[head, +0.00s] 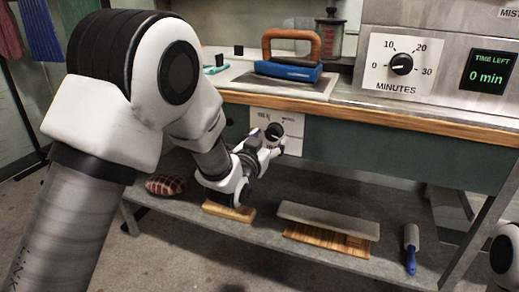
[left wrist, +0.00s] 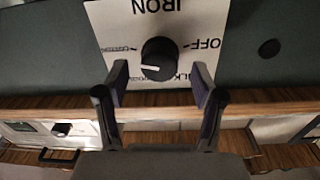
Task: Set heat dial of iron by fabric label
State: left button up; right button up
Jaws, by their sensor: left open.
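The black iron heat dial (head: 274,132) sits on a white plate (head: 290,120) on the front of the bench. The left wrist view shows the dial (left wrist: 159,58) upside down, with IRON, OFF and SILK readable and another label at left too small to read. The dial's white pointer line points left in that view. My left gripper (left wrist: 159,78) is open, its fingertips on either side of the dial with gaps; contact is not visible. In the head view, the left gripper (head: 268,145) is at the plate. The blue iron (head: 289,70) with a brown handle stands on the bench.
A minutes dial (head: 401,64) and a timer display (head: 488,73) reading 0 min are at the upper right. The lower shelf (head: 320,190) holds a checked cushion (head: 165,185), wooden boards and a blue-handled roller (head: 411,248). Coloured cloths hang at the upper left.

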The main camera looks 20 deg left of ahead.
pick_arm(q)
jog(key=s, duration=0.9)
jog(key=shift+a, duration=0.25)
jog(key=s+a+f+n+g, duration=0.1)
jog(key=s+f+g, duration=0.3)
jog(key=f, duration=1)
jog(key=s+a+f+g, duration=0.1)
jog(key=s+f+g, duration=0.3)
jog(key=f, duration=1.1)
jog(key=s+a+f+n+g+y, duration=0.1)
jog(key=s+f+g, duration=0.55)
jog(key=s, duration=0.65)
jog(key=s+a+f+g, duration=0.1)
jog(key=s+f+g, duration=0.2)
jog(key=s+f, duration=0.8)
notch_tip(320, 180, up, 35)
jog(key=s+p, duration=0.2)
jog(key=p, duration=3.1)
jog(key=shift+d+r, duration=0.15)
